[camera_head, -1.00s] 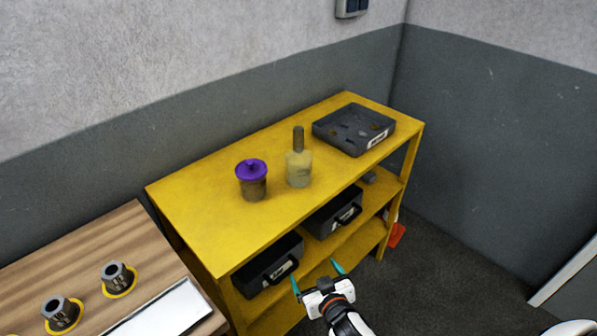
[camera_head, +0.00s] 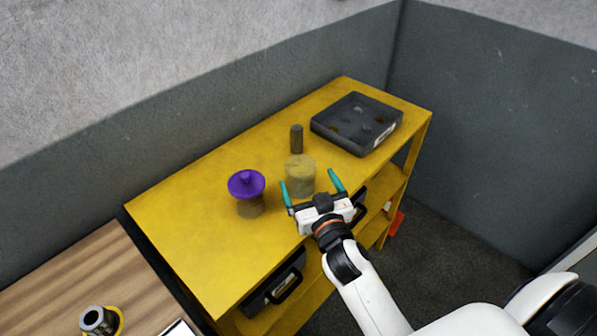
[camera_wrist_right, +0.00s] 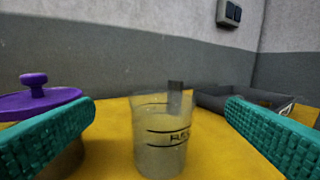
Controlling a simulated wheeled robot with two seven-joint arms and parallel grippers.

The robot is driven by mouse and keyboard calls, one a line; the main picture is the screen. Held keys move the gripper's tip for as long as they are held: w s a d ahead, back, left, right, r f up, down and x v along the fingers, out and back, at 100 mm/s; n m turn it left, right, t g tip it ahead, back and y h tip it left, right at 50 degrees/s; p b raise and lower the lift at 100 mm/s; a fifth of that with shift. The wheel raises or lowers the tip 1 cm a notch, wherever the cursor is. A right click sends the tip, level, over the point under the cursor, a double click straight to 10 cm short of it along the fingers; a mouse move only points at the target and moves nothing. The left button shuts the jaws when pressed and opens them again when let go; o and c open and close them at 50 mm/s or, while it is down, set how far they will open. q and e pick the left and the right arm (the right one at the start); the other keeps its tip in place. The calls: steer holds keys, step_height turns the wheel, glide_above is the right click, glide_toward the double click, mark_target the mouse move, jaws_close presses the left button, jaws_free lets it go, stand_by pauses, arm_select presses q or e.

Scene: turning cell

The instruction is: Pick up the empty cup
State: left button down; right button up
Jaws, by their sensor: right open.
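A translucent cup (camera_head: 300,168) with dark markings stands upright on the yellow bench top. It also shows in the right wrist view (camera_wrist_right: 163,140), low in the middle, with the dark cylinder behind showing partly through its wall. My right gripper (camera_head: 309,179) is open at the bench's front side, its teal fingers pointing at the cup. In the wrist view the fingers (camera_wrist_right: 160,118) stand wide at left and right, with the cup ahead between them and clear space on both sides. I see no contact. My left gripper is not in view.
A purple-lidded container (camera_head: 247,194) stands left of the cup, close to the left finger in the wrist view. A dark cylinder (camera_head: 296,139) stands behind the cup. A dark tray (camera_head: 333,140) lies at the back right. The yellow bench top (camera_head: 195,215) is bare on the left.

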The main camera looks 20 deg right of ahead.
mark_target(305, 176)
steer(key=w, duration=0.3)
steer(key=shift+w+d+p, duration=0.25)
steer(key=shift+p, duration=0.05)
steer(key=w, duration=0.1)
steer(key=w+p, duration=0.1)
steer(key=w, duration=0.2)
steer(key=shift+w+d+f, duration=0.3)
steer(key=shift+d, duration=0.1)
steer(key=shift+w+f, duration=0.1)
steer(key=shift+w, duration=0.25)
steer(key=shift+c, duration=0.2)
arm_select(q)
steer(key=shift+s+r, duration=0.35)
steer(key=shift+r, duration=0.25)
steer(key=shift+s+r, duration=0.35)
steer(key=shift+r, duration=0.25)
arm_select(e)
steer(key=c, duration=1)
